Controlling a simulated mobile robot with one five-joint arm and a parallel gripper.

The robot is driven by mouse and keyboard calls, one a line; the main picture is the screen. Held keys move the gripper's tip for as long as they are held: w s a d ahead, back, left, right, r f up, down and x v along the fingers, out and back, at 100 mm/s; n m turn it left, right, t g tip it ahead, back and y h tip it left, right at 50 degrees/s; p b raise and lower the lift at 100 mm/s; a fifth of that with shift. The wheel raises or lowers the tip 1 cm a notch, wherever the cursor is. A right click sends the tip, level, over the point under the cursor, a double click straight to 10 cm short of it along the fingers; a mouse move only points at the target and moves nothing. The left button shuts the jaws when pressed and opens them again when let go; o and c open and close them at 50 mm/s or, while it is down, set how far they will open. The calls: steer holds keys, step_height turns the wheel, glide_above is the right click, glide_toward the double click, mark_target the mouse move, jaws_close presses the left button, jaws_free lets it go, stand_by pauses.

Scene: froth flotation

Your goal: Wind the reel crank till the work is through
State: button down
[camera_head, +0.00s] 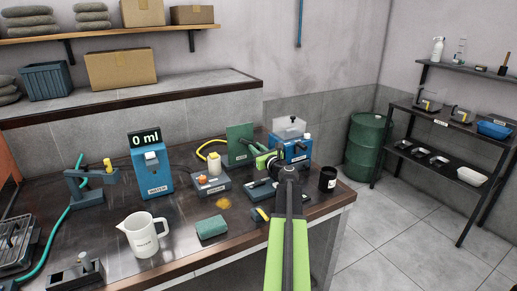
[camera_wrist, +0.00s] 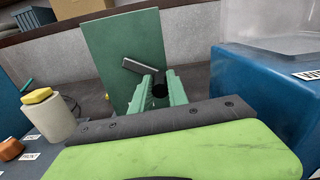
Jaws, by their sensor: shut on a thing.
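The reel crank shows in the wrist view as a dark grey crank arm (camera_wrist: 138,66) with a round black handle (camera_wrist: 160,91) in front of an upright green panel (camera_wrist: 118,45). My gripper (camera_wrist: 161,88) is shut on that handle, one green finger on each side. In the head view the green panel (camera_head: 238,138) stands at the back of the bench, and my gripper (camera_head: 264,158) reaches to its right side, in front of a blue machine (camera_head: 296,150). The crank is mostly hidden there by my gripper. The reel itself cannot be made out.
A blue unit with a "0 ml" display (camera_head: 146,139), a small box with an orange knob (camera_head: 207,183), a white jug (camera_head: 141,236), a green sponge (camera_head: 211,227) and a black mug (camera_head: 328,179) share the bench. A green drum (camera_head: 367,146) stands on the floor right.

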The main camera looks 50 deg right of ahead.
steer(key=shift+s+d, duration=0.2)
steer(key=c, duration=1.4)
jaws_free()
steer(key=shift+d, duration=0.1)
steer(key=shift+o, duration=0.5)
steer(key=shift+a, duration=0.3)
